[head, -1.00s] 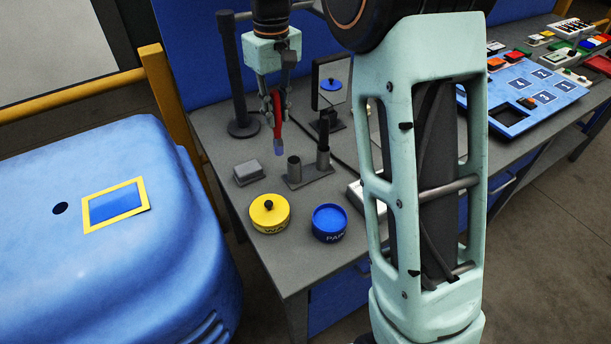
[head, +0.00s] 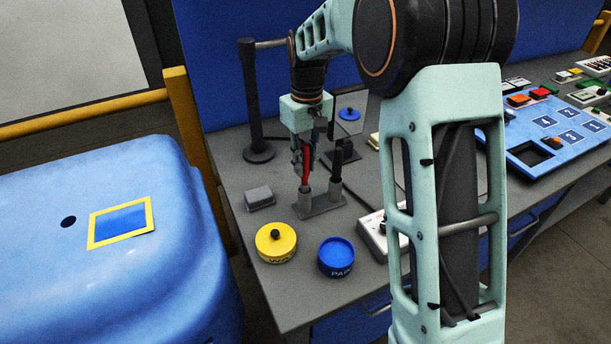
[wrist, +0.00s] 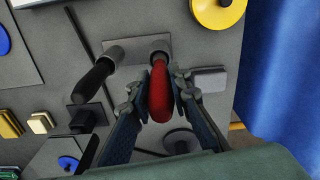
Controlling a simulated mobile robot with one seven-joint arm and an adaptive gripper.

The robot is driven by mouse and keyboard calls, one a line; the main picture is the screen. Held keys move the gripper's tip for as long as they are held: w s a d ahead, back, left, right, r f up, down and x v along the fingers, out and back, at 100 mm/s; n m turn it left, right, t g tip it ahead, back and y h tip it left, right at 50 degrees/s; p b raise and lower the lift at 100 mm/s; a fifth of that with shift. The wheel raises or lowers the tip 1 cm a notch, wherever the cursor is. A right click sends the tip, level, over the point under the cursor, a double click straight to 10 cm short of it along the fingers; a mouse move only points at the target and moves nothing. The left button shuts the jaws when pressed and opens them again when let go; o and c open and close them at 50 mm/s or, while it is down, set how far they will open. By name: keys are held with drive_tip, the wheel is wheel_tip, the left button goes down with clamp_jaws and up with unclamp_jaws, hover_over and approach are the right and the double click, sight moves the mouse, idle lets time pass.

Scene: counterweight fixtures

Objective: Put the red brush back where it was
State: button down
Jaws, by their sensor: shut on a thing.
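The red brush (head: 306,172) is held nearly upright in my gripper (head: 304,165), which is shut on its handle. In the wrist view the red handle (wrist: 160,92) lies between the two fingers (wrist: 160,100). Its lower end lines up with the left grey cup (head: 306,197) of a two-cup holder (head: 326,207). The brush's pale tip is out of sight, apparently inside that cup; how deep I cannot tell. The cup also shows in the wrist view (wrist: 150,46). The right cup holds a dark-handled tool (head: 336,165), which also shows in the wrist view (wrist: 95,80).
A grey block (head: 259,197) stands left of the holder. A yellow pot (head: 275,243) and a blue pot (head: 337,265) stand in front. A dark post (head: 252,100) and a mirror (head: 350,122) stand behind. A white device (head: 372,238) is to the right.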

sight(305, 184)
drive_tip(key=shift+f, duration=1.85)
drive_tip(key=shift+f, duration=0.25)
drive_tip(key=c, duration=1.8)
unclamp_jaws()
drive_tip(key=shift+r, duration=0.1)
wheel_tip(305, 184, up, 12)
drive_tip(key=shift+s+d+r, duration=0.1)
drive_tip(key=shift+r, duration=0.1)
drive_tip(key=shift+d, duration=0.1)
